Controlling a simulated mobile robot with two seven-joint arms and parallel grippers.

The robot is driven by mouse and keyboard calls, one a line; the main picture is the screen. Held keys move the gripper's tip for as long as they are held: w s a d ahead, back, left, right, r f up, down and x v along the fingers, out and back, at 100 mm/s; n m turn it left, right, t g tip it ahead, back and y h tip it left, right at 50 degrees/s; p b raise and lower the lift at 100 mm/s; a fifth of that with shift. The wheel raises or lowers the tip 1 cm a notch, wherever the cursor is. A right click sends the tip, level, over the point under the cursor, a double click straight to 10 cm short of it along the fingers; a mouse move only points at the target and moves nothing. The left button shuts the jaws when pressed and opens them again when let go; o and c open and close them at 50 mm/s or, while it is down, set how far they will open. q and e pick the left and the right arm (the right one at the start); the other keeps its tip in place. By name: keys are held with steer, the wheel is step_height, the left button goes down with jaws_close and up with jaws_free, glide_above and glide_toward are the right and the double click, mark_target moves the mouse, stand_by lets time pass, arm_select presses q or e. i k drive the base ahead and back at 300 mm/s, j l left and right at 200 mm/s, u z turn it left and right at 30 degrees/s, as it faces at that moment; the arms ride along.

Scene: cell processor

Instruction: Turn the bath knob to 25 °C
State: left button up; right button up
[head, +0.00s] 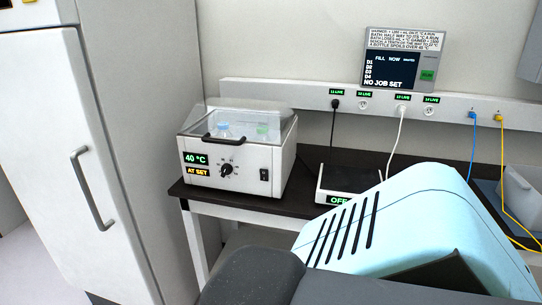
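The bath (207,144) is a white box with a clear lid and a dark lid handle, standing at the left end of the dark bench. The bath knob (226,170) is a small black dial with marks around it, on the bath's front. Its pointer direction is too small to read. The bath display (195,158) reads 40 °C in green, with AT SET in orange below. Bottles with a blue cap (222,129) and a green cap (262,131) show through the lid. Neither of my grippers is in view.
A black switch (264,174) sits right of the knob. A flat white device (345,183) reading OFF stands right of the bath. A tall white cabinet (70,130) stands left. A wall screen (390,72) reads NO JOB SET. Large blue and dark grey shapes block the lower right.

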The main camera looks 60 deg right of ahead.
mark_target(226, 168)
steer(key=z, duration=1.85)
